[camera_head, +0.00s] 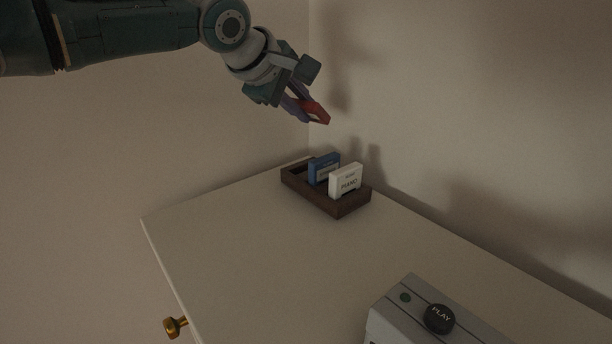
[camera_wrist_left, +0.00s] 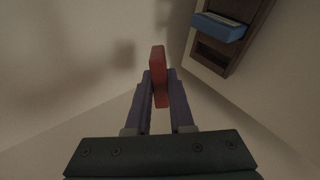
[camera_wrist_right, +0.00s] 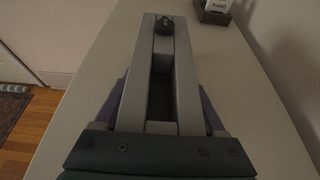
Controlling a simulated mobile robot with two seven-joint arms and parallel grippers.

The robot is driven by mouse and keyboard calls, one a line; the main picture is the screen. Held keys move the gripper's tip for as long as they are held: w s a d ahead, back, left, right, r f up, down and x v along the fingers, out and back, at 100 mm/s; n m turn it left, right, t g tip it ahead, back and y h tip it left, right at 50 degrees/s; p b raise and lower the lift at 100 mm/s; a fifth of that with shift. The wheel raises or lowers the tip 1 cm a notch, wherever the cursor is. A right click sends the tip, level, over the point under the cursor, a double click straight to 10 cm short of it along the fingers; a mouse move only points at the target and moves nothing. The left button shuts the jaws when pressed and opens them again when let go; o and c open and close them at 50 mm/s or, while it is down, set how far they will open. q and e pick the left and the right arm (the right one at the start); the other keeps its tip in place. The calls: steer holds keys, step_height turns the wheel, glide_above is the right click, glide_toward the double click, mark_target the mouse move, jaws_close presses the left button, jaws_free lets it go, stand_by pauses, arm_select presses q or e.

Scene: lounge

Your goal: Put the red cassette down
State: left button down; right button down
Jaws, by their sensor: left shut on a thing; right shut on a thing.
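My left gripper (camera_head: 304,106) is shut on the red cassette (camera_head: 319,113), holding it in the air above and behind the dark wooden rack (camera_head: 318,201). The red cassette also shows between the fingers in the left wrist view (camera_wrist_left: 158,62), apart from the rack. The rack stands on the pale cabinet top and holds a blue cassette (camera_head: 322,168) and a white cassette (camera_head: 345,181) marked PIANO. An empty slot shows in the rack beside the blue cassette (camera_wrist_left: 210,55). My right gripper (camera_wrist_right: 160,95) is shut on the grey player (camera_wrist_right: 186,75), its fingers at the player's sides.
The grey player also shows at the lower right of the head view (camera_head: 405,318), with a dark PLAY knob (camera_head: 440,318). The middle of the cabinet top (camera_head: 240,245) is clear. Walls stand close behind the rack. A brass knob (camera_head: 175,326) sticks out at the cabinet's front.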

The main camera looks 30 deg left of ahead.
arm_select(q)
step_height(320, 180, down, 8)
steer(key=shift+r, duration=0.1)
stand_by(0.4)
steer(key=c, duration=1)
jaws_free()
steer(key=shift+o, duration=0.2)
steer(key=v, duration=0.8)
